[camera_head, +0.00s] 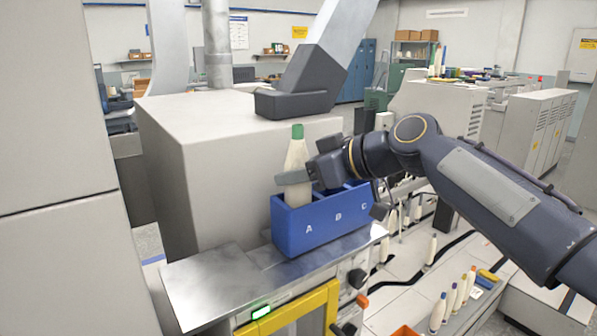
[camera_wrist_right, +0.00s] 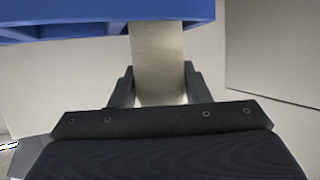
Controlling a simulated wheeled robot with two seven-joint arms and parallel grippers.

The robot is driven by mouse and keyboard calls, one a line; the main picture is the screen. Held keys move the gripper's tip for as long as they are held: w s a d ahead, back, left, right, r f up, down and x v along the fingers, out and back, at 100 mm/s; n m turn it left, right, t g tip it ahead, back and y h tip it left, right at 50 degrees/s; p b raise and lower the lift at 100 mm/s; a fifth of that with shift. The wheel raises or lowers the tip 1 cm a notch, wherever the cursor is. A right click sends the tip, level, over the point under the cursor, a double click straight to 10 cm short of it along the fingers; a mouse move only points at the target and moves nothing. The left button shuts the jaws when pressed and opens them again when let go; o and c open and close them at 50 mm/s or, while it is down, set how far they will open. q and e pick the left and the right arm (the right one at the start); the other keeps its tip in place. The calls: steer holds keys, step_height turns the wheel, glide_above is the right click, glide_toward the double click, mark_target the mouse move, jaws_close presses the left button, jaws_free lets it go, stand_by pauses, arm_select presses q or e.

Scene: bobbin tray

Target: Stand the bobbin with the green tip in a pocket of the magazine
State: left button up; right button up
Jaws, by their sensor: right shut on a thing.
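The bobbin with the green tip (camera_head: 297,155) is cream-coloured and stands about upright, tip up, at the left end of the blue magazine (camera_head: 318,238). Its lower end is hidden behind the magazine's front wall, over or in the pocket marked A; I cannot tell whether it touches the bottom. My right gripper (camera_head: 292,179) is shut on the bobbin's body from the right. In the right wrist view the bobbin's wound body (camera_wrist_right: 157,58) lies between the two dark fingers (camera_wrist_right: 157,88), and its end passes behind the blue magazine (camera_wrist_right: 80,17). My left gripper is out of view.
The magazine stands on a metal ledge (camera_head: 215,285) against a large grey machine housing (camera_head: 230,155). Pockets marked B and C are partly covered by my right arm. Several other bobbins (camera_head: 452,298) stand at the lower right, apart from the magazine.

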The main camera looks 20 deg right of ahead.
steer(key=o, duration=1.1)
